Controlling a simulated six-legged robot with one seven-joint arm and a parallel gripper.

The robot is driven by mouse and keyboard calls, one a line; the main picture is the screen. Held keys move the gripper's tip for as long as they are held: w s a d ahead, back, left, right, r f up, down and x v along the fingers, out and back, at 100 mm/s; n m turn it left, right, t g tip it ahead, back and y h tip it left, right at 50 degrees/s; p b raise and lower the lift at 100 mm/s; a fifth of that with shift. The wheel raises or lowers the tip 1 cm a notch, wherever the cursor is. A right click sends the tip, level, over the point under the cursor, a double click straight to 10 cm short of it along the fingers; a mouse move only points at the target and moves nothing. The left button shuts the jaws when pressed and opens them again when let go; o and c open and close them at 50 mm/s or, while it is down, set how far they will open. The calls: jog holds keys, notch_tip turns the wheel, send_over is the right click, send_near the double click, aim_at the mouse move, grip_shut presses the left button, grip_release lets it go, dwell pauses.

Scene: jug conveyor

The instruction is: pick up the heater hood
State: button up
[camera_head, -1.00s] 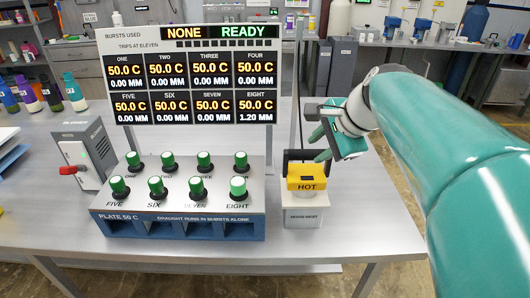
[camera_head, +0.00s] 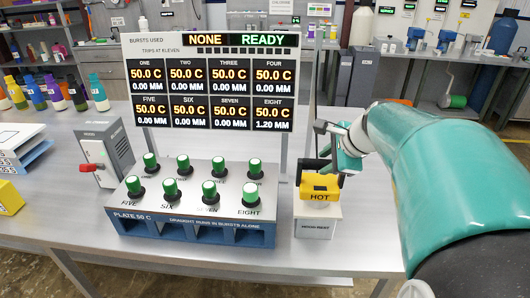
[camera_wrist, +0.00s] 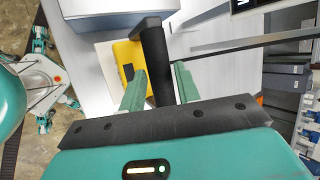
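The heater hood (camera_head: 319,187) is a yellow box marked HOT with a black handle (camera_head: 309,165) on top. It sits on the white hood rest (camera_head: 317,220) to the right of the plate. My gripper (camera_head: 330,160) is at the handle, above the hood. In the wrist view, the hood (camera_wrist: 128,58) shows its yellow side and its black handle (camera_wrist: 156,65). The handle lies between the two green fingers of my gripper (camera_wrist: 160,85), with the fingers spread on either side. I cannot tell whether either finger touches it.
The plate housing (camera_head: 190,205) carries several green-topped vials left of the hood, with a display board (camera_head: 213,80) behind it. A grey switch box (camera_head: 103,150) with a red lever stands farther left. A thin upright post (camera_head: 309,110) rises behind the hood.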

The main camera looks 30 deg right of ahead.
aim_at(320, 181)
jog(key=x, duration=0.5)
jog(key=shift+s+d, duration=0.1)
grip_shut()
jog(key=shift+r, duration=0.1)
